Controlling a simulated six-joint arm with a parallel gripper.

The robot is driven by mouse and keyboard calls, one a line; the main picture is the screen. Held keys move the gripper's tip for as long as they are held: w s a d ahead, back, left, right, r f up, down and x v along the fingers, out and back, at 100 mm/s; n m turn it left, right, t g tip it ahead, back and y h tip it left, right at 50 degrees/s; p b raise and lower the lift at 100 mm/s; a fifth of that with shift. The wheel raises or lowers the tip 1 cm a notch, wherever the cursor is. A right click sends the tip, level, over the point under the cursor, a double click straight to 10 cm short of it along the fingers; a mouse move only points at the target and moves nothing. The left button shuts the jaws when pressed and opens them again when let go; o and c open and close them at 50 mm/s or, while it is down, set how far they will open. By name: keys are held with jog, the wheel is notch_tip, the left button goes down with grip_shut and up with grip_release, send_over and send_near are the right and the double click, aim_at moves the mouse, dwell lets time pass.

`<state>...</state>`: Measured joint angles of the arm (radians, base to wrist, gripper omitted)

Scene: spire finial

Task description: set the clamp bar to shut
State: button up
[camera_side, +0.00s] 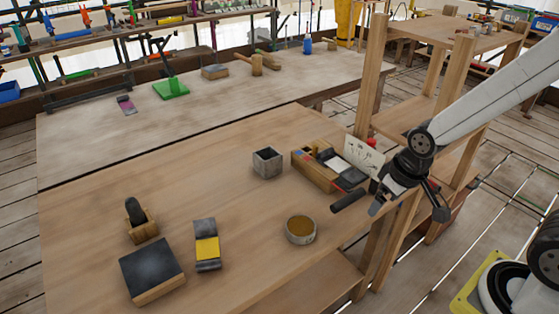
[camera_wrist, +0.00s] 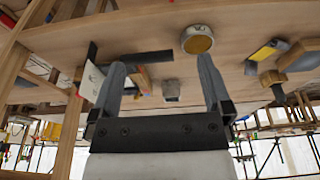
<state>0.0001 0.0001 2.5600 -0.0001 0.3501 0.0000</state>
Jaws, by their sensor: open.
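A wooden block fixture (camera_side: 314,170) with dark and pale parts on top stands near the right edge of the front table. A short black bar (camera_side: 348,201) sticks out at its front right end, and I take this for the clamp bar. It also shows as a dark bar (camera_wrist: 146,57) in the wrist view, beyond my left finger. Whether the bar is open or shut I cannot tell. My gripper (camera_side: 382,203) is just right of the bar, apart from it as far as I can see. In the wrist view its fingers (camera_wrist: 160,63) are wide apart with nothing held.
A round tin (camera_side: 300,230) and a grey square cup (camera_side: 267,162) stand near the fixture. A pale card (camera_side: 362,158) stands upright behind it. A wooden shelf post (camera_side: 370,75) rises close to my arm. A black-topped block (camera_side: 152,268) and yellow-banded piece (camera_side: 207,246) lie left.

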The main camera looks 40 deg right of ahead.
jog(key=shift+c, duration=0.2)
jog(key=shift+c, duration=1.1)
jog(key=m+h, duration=0.3)
jog(key=m, duration=0.6)
send_near(372, 140)
jog(key=f, duration=0.2)
jog(key=shift+s+d+r+t, duration=0.1)
jog(key=shift+s+r+t, duration=0.1)
jog(key=shift+t, duration=0.1)
jog(key=shift+f, duration=0.1)
jog(key=shift+x, duration=3.8)
jog(key=shift+w, duration=0.1)
